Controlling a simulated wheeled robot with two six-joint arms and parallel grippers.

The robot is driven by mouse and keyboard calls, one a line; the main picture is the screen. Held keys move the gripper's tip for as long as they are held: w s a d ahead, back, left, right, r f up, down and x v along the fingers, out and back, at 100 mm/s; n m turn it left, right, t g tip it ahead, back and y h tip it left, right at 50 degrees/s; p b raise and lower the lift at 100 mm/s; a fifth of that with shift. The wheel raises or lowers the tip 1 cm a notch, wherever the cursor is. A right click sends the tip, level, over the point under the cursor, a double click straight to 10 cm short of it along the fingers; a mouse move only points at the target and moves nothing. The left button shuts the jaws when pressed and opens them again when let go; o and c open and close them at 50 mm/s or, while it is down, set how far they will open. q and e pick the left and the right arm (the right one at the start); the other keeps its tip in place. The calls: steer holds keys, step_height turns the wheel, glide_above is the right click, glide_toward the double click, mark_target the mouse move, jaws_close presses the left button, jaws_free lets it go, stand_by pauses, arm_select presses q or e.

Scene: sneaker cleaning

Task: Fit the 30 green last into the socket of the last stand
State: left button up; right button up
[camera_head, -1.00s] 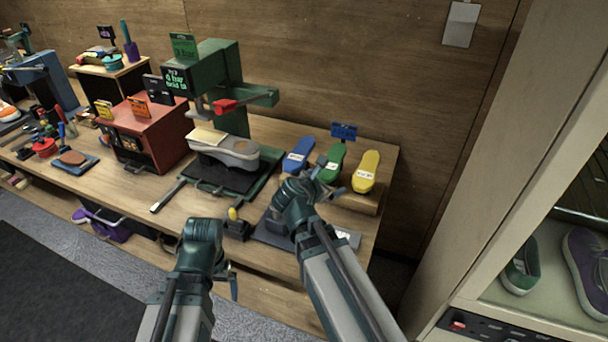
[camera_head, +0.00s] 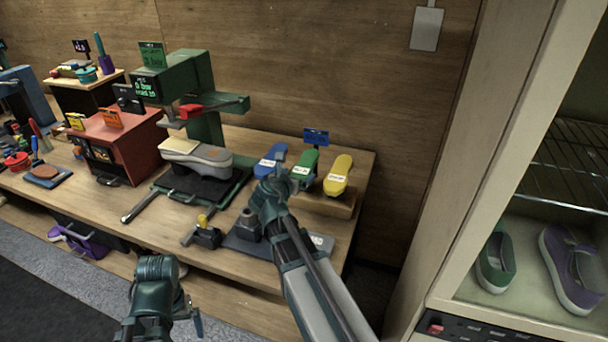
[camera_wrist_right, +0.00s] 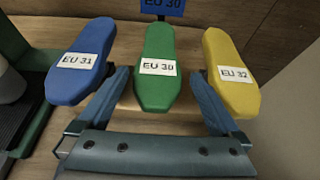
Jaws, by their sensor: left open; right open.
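The green last (camera_head: 304,164), labelled EU 30, lies between a blue and a yellow last on a wooden rack. It also shows in the right wrist view (camera_wrist_right: 158,88). My right gripper (camera_wrist_right: 161,74) is open there, one finger in each gap beside the green last, with nothing gripped. In the head view my right gripper (camera_head: 284,182) is at the near end of the lasts. A dark block on a grey plate, apparently the last stand (camera_head: 248,226), is just left of my right arm, partly hidden. My left gripper (camera_head: 192,312) is open, low, before the bench.
The blue EU 31 last (camera_wrist_right: 80,62) and yellow EU 32 last (camera_wrist_right: 232,74) flank the fingers closely. A small block with a yellow knob (camera_head: 205,232) stands left of the grey plate. A green press (camera_head: 190,85) holds a shoe. A cabinet wall (camera_head: 450,190) rises at right.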

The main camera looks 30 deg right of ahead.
mark_target(302, 169)
steer(key=shift+x, duration=0.75)
steer(key=b+x, duration=0.2)
steer(key=x, duration=0.3)
steer(key=shift+w, duration=0.25)
steer(key=shift+r, duration=0.15)
jaws_close()
